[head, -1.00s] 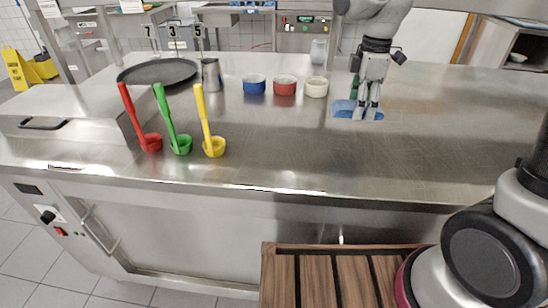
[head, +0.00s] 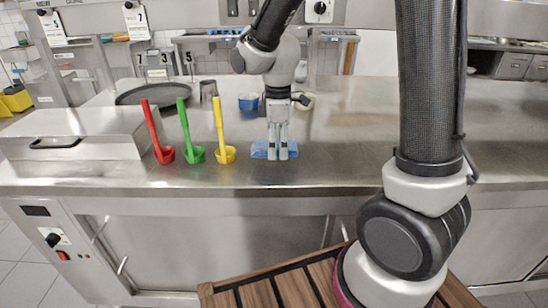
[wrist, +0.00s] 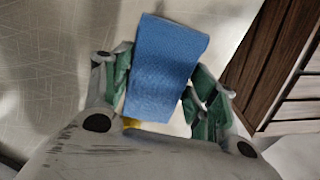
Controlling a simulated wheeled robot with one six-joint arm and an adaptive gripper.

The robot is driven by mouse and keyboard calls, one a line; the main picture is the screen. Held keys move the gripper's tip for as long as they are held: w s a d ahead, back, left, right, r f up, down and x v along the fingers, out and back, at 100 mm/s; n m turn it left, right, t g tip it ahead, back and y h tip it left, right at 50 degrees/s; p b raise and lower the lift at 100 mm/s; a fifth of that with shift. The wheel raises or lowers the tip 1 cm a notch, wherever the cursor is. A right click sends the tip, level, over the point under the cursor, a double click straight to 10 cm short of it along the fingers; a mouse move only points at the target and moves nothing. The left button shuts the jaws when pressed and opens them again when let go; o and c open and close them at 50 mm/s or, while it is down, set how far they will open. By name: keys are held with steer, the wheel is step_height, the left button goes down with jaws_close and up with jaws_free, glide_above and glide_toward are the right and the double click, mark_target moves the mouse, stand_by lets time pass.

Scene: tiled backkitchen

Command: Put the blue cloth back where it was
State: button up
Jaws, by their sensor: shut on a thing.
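The blue cloth (head: 261,152) is between the fingers of my gripper (head: 277,156), right of the yellow ladle over the front part of the steel counter. In the wrist view the cloth (wrist: 165,65) is a flat blue piece sticking out beyond the green-padded fingers of my gripper (wrist: 160,92), which are shut on it. I cannot tell whether the cloth touches the counter or hangs just above it.
Red (head: 165,153), green (head: 195,154) and yellow (head: 225,154) ladles stand left of my gripper. Behind are a black pan (head: 157,93), a metal jug (head: 208,90), a blue bowl (head: 249,102) and a partly hidden pale bowl (head: 306,101). The counter (head: 345,150) right of my gripper is clear.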

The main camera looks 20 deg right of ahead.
mark_target(278, 164)
steer(key=shift+f, duration=1.95)
steer(key=shift+f, duration=0.15)
steer(key=o, duration=1.2)
step_height(278, 164, up, 12)
steer(key=shift+d+r, duration=0.1)
steer(key=shift+r, duration=0.15)
steer(key=s+d+r+m+t, duration=0.1)
steer(key=s+d+r+m, duration=0.1)
steer(key=s+d+m, duration=0.2)
steer(key=s+d+r+m+t, duration=0.1)
steer(key=s+d+r+m, duration=0.1)
steer(key=s+d+m, duration=0.3)
steer(key=s+d+r+m+t, duration=0.2)
steer(key=s+d+r+m, duration=0.1)
steer(key=s, duration=0.6)
steer(key=shift+s+d+m, duration=0.2)
steer(key=shift+d+m, duration=0.25)
steer(key=shift+m, duration=0.15)
steer(key=shift+s+d+m, duration=0.2)
steer(key=shift+d+m, duration=0.25)
steer(key=shift+m, duration=0.15)
